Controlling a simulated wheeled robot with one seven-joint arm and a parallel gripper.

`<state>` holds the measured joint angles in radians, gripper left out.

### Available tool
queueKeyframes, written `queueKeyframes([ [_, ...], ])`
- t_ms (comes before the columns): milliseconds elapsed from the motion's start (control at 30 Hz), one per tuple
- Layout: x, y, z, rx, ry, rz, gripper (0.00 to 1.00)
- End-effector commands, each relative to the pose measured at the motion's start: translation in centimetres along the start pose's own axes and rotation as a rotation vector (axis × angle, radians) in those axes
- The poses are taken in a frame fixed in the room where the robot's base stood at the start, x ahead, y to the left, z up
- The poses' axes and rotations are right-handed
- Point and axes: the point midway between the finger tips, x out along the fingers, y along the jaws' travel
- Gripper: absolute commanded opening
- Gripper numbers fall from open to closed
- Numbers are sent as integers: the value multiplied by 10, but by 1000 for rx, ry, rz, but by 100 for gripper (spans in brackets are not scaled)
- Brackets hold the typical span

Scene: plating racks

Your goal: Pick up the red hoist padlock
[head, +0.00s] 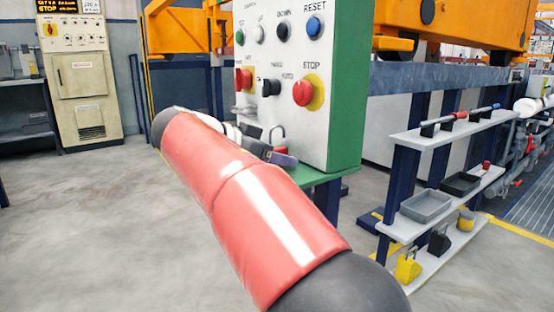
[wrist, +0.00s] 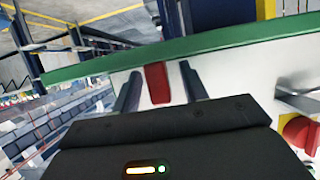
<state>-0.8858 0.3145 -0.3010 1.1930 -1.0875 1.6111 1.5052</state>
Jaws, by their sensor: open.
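The red padlock (head: 282,149), with a grey shackle, is by the lower edge of the control panel, just above a green ledge. It is partly hidden by my gripper in the head view. In the wrist view a red block, which looks like the padlock (wrist: 157,84), lies between my two fingers with a gap on each side. My gripper (wrist: 161,87) is open around it, not closed on it. My red arm link covers much of the gripper in the head view.
The white and green control panel (head: 345,90) with buttons and a red stop knob (head: 303,93) stands close beside my gripper. A green ledge (head: 315,174) is below it. A shelf rack (head: 445,133) with trays and padlocks stands at the right. Floor at the left is clear.

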Motion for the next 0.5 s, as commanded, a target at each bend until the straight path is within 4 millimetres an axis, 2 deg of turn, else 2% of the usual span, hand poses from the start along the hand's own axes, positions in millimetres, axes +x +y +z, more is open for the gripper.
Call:
queueKeyframes([
  [67,0,0,0,0,0,0,44],
  [400,0,0,0,0,0,0,0],
  [500,-1,0,0,0,1,-1,0],
])
